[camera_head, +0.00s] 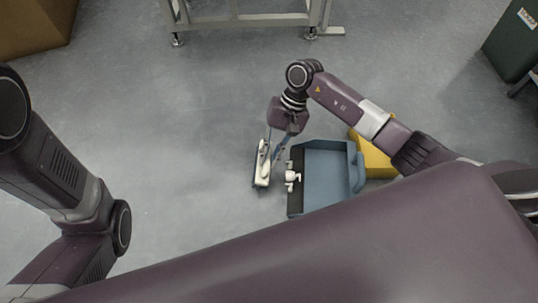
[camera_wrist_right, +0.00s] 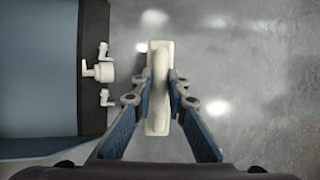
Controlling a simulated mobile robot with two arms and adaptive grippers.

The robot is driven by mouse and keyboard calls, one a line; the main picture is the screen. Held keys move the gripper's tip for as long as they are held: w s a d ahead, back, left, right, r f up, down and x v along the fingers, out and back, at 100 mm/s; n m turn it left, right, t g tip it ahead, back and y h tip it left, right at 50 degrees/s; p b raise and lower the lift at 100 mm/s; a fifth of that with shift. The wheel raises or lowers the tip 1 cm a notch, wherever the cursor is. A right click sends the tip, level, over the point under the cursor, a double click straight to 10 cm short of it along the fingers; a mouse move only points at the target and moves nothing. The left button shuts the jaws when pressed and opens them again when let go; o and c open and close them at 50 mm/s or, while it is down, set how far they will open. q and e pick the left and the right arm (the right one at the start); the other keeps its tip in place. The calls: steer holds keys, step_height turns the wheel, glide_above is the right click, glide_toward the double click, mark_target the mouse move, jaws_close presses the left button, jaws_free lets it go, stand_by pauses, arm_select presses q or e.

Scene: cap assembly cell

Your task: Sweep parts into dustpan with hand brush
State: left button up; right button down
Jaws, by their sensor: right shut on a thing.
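My right gripper (camera_head: 270,152) is low over the floor, shut on the pale handle of the hand brush (camera_head: 262,174). In the right wrist view the two fingers (camera_wrist_right: 160,88) close on the handle of the brush (camera_wrist_right: 159,124) from both sides. The blue dustpan (camera_head: 328,162) lies on the floor right of the brush, its dark front lip facing it. Several small white parts (camera_head: 291,178) are at this lip; they also show in the wrist view (camera_wrist_right: 102,73), apart from the brush. Whether they rest fully on the lip is unclear. My left arm shows, but its gripper does not.
A yellow box (camera_head: 376,158) stands close behind the dustpan on the right. A metal frame (camera_head: 250,20) stands at the top, a brown box (camera_head: 35,25) at top left and a green bin (camera_head: 515,45) at top right. The grey floor left of the brush is clear.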

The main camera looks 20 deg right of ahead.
steer(key=shift+f+b, duration=0.35)
steer(key=shift+s+d, duration=0.4)
steer(key=shift+d, duration=0.45)
steer(key=shift+s+d, duration=0.35)
steer(key=shift+d, duration=0.5)
steer(key=shift+s+d, duration=0.4)
steer(key=shift+d, duration=0.45)
steer(key=shift+s+d, duration=0.1)
steer(key=shift+d, duration=0.1)
steer(key=shift+s+d+r, duration=0.15)
steer(key=shift+s+d, duration=0.2)
steer(key=shift+d, duration=0.4)
steer(key=shift+s+d+r, duration=0.1)
steer(key=shift+s+d, duration=0.2)
steer(key=shift+d, duration=0.5)
steer(key=shift+s+d+r, duration=0.15)
steer(key=shift+s+d, duration=0.2)
steer(key=shift+d, duration=0.4)
steer(key=shift+s+d+r+b, duration=0.1)
steer(key=shift+s+d+b, duration=0.15)
steer(key=shift+d, duration=0.3)
steer(key=shift+s+d+r+b, duration=0.1)
steer(key=shift+s+d, duration=0.15)
steer(key=shift+d, duration=0.3)
